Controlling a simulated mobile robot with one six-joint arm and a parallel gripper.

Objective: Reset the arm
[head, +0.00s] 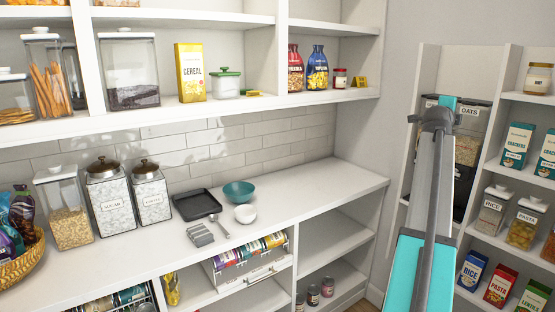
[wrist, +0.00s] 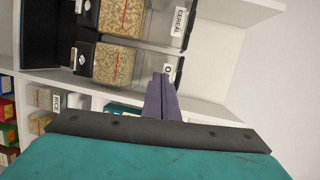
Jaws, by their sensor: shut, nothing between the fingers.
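My gripper (wrist: 161,78) shows in the wrist view with its two narrow purple-grey fingers pressed together and nothing between them. Its dark bar and teal body fill the bottom of that view. The fingers point toward a shelf unit with grain dispensers, and the fingertips overlap the lower dispenser (wrist: 118,64) in the picture. I cannot tell how far apart they are. In the head view my teal and grey arm reaches up the right side, in front of the oats dispenser (head: 468,150). The fingers cannot be made out there.
A right shelf unit holds crackers boxes (head: 516,146), a rice jar (head: 493,207) and a pasta jar (head: 524,228). The counter's right end is clear.

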